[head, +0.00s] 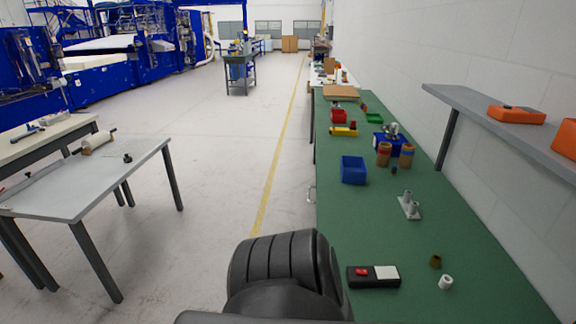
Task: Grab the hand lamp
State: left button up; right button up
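A small yellow cylinder with a red end (343,131) lies on the green workbench (350,225), at its left edge towards the far part. It looks like a hand lamp, but it is too small to be sure. A black box with a red button and a pale panel (373,276) lies near the front left of the bench. A dark rounded link of my own arm fills the bottom middle and stands beside the bench edge. Neither of my grippers shows.
A blue bin (353,170), brown-orange cylinders (384,154), a metal fixture (409,206) and a white ring (445,283) stand on the bench. A grey shelf (462,99) overhangs its right side. A grey table (110,180) stands left, with open floor between.

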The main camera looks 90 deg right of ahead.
aim_at(380, 276)
jog(key=z, duration=0.15)
jog(key=i, duration=0.95)
jog(key=z, duration=5.3)
